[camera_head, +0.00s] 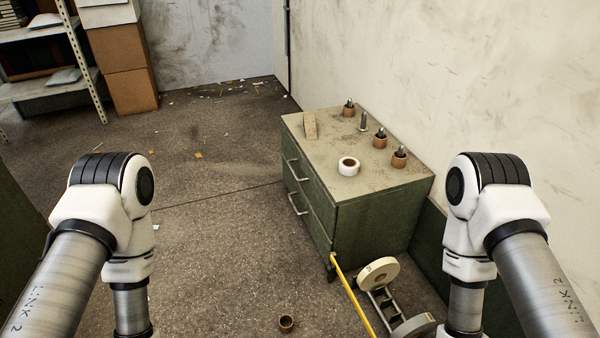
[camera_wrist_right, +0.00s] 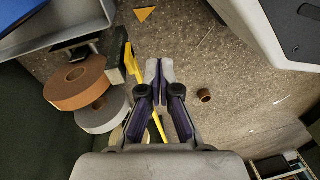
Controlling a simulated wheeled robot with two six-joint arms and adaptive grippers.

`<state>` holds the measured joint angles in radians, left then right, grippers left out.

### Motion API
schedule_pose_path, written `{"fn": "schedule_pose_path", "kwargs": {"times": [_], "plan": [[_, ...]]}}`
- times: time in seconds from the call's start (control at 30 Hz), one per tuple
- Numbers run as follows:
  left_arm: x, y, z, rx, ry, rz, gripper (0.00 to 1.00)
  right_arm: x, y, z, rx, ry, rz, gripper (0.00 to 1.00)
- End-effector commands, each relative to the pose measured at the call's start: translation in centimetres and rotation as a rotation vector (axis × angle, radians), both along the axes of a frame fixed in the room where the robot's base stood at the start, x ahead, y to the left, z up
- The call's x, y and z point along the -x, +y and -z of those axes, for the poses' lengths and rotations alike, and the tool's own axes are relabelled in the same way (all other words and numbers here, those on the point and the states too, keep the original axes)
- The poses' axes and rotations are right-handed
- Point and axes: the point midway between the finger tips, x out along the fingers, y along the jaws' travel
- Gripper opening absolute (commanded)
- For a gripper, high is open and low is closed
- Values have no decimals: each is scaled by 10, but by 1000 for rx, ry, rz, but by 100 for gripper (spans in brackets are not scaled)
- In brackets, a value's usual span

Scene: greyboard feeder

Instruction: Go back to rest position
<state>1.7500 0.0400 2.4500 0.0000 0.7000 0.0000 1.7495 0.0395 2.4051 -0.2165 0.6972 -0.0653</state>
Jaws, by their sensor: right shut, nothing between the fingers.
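My two arms come in from the lower left and lower right of the head view, bent at the elbows. Neither gripper shows in the head view. In the right wrist view my right gripper (camera_wrist_right: 160,70) is shut and empty, with its fingertips together above the speckled floor. My left gripper is out of sight.
A green drawer cabinet (camera_head: 375,225) against the wall bears a white tape roll (camera_head: 348,165) and several small brown rolls. Tape reels (camera_head: 378,273) and a yellow bar (camera_head: 352,292) are beside it. A brown ring (camera_head: 286,323) lies on the floor. Shelving (camera_head: 88,60) stands back left.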

Motion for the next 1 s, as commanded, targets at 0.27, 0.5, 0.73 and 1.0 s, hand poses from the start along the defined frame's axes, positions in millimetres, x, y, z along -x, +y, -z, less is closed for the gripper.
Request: {"fn": "schedule_pose_path", "kwargs": {"times": [0.27, 0.5, 0.73, 1.0], "plan": [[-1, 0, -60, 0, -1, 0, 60, 20, -28, -65, 134, 54, 238, 0], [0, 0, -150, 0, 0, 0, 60, 19, -28, -156, 133, 53, 236, 0], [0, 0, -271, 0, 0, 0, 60, 19, -28, -277, 132, 53, 235, 0], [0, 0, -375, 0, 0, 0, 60, 19, -28, -380, 132, 53, 235, 0]]}}
